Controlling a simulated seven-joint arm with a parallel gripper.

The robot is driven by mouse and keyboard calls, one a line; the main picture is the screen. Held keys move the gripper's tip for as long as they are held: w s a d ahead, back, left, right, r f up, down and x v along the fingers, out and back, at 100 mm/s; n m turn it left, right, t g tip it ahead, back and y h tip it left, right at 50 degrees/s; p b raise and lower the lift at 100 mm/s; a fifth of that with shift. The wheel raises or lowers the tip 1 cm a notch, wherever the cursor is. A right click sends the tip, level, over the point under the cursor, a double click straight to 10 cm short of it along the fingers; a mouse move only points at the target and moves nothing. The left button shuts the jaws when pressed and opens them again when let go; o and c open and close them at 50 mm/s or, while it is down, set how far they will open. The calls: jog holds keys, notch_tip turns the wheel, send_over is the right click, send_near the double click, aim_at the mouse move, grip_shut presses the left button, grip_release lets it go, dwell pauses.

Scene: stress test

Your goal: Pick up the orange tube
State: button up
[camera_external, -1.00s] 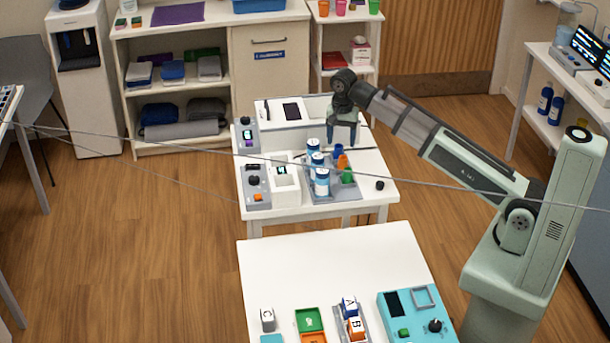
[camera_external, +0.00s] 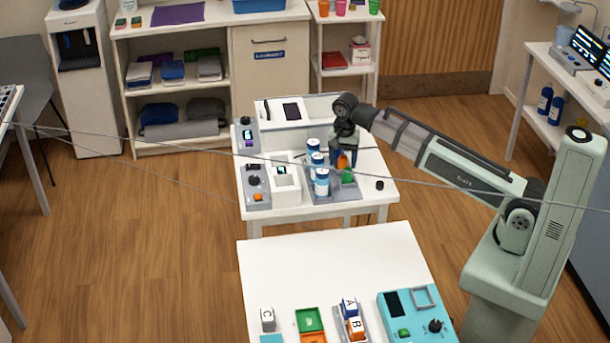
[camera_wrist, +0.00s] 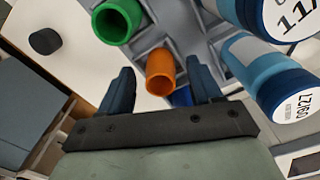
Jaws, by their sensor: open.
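The orange tube (camera_wrist: 160,72) stands in the grey rack (camera_wrist: 178,22), its open end facing the wrist camera. It also shows in the external view (camera_external: 342,162), partly hidden by my gripper (camera_external: 343,148). In the wrist view the blue fingers of my gripper (camera_wrist: 161,88) are spread apart, one on each side of the orange tube, with gaps between. A green tube (camera_wrist: 116,22) stands in the rack to the upper left. A blue tube (camera_wrist: 182,97) is partly hidden beside the right finger.
Several blue-and-white labelled bottles (camera_wrist: 282,92) stand close to the right finger. A small black knob-like object (camera_wrist: 45,41) lies on the white table (camera_external: 372,203). A grey device with a dial (camera_external: 256,185) stands at the table's left. The table's right end is mostly clear.

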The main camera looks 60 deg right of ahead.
jog(key=shift+f, duration=0.15)
jog(key=c, duration=1.1)
